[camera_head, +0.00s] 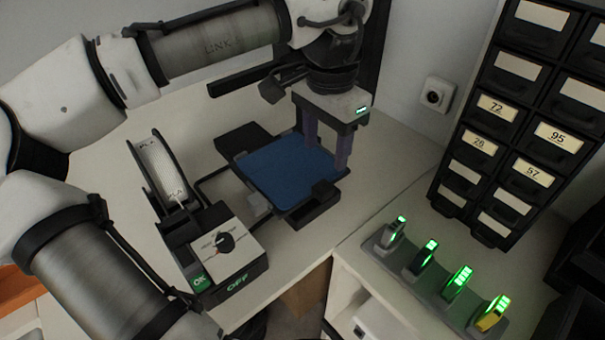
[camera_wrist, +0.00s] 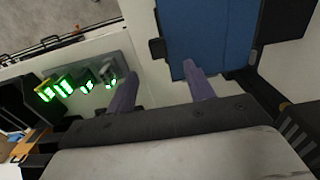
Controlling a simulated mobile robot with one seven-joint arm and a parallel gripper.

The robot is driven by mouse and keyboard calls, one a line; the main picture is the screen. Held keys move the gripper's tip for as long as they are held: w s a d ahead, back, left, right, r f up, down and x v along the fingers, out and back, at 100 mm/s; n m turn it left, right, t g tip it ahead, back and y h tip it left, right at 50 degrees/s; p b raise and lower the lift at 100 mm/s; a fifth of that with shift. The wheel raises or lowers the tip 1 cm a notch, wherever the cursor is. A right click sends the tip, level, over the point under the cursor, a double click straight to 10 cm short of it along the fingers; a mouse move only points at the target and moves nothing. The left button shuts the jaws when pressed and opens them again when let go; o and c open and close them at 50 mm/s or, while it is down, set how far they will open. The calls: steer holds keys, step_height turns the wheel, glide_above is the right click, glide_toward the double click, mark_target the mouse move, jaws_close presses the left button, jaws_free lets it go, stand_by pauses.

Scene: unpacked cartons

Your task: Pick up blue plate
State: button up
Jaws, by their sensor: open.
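The blue plate (camera_head: 280,172) is a flat, square sheet lying on a black frame device (camera_head: 314,208) on the white table. It also shows in the wrist view (camera_wrist: 218,38), running off the top edge. My gripper (camera_head: 327,154) is open and empty, with its two purple fingers pointing down at the plate's right edge. In the wrist view my gripper (camera_wrist: 160,69) has its right fingertip overlapping the plate's near edge, and its left fingertip is outside the plate. I cannot tell whether a finger touches the plate. The fingers hide part of its right side.
A control box with a dial (camera_head: 225,247) and a filament spool (camera_head: 160,172) stand left of the plate. Several green-lit devices (camera_head: 458,280) sit in a rack (camera_head: 408,275) at the right. Black labelled drawers (camera_head: 515,120) stand behind the rack. White table surface (camera_head: 385,165) is bare right of the plate.

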mark_target(323, 186)
step_height(323, 186, down, 3)
steer(key=shift+r, duration=0.1)
steer(key=f+p, duration=0.1)
steer(key=f, duration=0.3)
steer(key=shift+s, duration=0.2)
steer(key=shift+f, duration=0.65)
jaws_close()
